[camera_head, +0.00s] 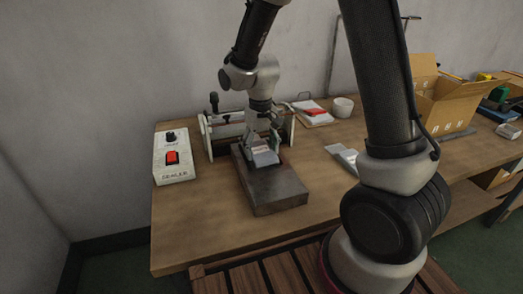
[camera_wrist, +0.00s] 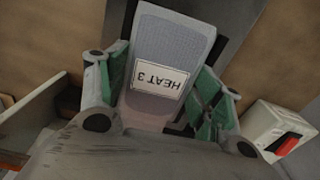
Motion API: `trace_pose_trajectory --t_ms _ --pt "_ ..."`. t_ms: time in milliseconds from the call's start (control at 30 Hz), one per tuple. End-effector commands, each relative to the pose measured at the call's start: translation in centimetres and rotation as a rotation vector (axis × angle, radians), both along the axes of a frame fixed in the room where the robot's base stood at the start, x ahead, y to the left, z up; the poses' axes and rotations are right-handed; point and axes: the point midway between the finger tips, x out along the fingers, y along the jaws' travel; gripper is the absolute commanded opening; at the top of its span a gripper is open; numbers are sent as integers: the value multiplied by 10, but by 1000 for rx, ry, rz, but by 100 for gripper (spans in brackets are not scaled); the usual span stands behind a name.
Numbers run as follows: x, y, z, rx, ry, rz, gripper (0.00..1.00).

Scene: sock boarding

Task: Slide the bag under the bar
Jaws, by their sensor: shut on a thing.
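A small grey bag (camera_head: 265,158) with a white label lies over the dark block in the head view. In the wrist view the bag (camera_wrist: 172,42) is pale grey-blue, and its label reads "HEAT 3" upside down. My gripper (camera_head: 264,142) is shut on the bag, with a green-padded finger on either side in the wrist view (camera_wrist: 160,98). The sealer's horizontal bar (camera_head: 229,118) runs between two end plates just behind the gripper. The arm hides part of the bar. I cannot tell the gap beneath it.
A dark flat block (camera_head: 278,195) stands in front of the bar. A white sealer box (camera_head: 174,157) with a red switch is at the left. A white tray with a red item (camera_head: 314,113), a white cup (camera_head: 343,107) and a cardboard box (camera_head: 445,105) are to the right. The front-left tabletop is clear.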

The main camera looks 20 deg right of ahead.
Motion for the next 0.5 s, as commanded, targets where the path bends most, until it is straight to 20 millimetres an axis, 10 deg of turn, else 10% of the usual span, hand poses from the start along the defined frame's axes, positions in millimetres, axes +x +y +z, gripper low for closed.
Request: trace_pose_trajectory --t_ms 500 --pt "11 -1 1 1 -8 2 41"
